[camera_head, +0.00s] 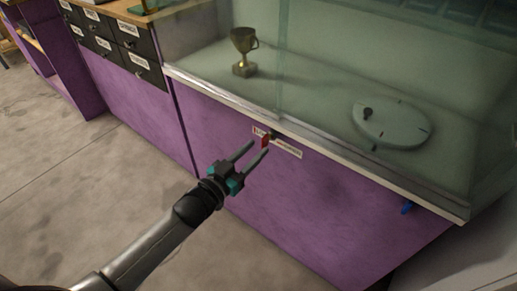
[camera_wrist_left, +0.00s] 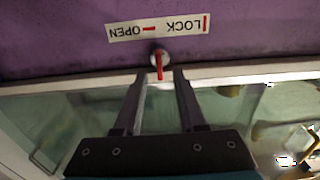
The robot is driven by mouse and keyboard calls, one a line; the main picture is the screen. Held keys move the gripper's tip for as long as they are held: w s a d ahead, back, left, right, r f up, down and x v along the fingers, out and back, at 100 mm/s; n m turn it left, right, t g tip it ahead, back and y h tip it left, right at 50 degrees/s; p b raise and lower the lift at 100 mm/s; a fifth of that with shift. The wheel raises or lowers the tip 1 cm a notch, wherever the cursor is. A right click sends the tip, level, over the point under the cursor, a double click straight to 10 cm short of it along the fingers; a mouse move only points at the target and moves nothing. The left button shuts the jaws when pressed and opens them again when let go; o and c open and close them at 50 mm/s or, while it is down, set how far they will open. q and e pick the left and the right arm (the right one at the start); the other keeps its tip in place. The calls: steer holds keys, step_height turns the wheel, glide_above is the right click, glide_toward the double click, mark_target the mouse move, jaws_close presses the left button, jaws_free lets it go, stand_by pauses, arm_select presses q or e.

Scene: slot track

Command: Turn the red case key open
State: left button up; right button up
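The red key (camera_head: 265,140) sits in a lock on the purple front of the display case, just below the glass. In the left wrist view the key (camera_wrist_left: 160,66) stands out from a pale round lock, under a label strip (camera_wrist_left: 157,28) reading LOCK and OPEN with red marks, seen upside down. My left gripper (camera_head: 257,148) is open, its two fingers apart, with the tips close to the key. In the left wrist view the fingers (camera_wrist_left: 160,80) lie either side of the key, and no contact shows. My right gripper is not in view.
The glass case holds a trophy cup (camera_head: 243,52) and a pale round disc (camera_head: 391,124). Labelled dark drawers (camera_head: 118,40) stand at the upper left. A small blue item (camera_head: 407,207) is on the case front at the right. The floor at the left is clear.

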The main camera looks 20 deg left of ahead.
mark_target(266, 141)
arm_select(q)
steer(key=shift+x, duration=1.1)
steer(key=shift+c, duration=0.3)
jaws_close()
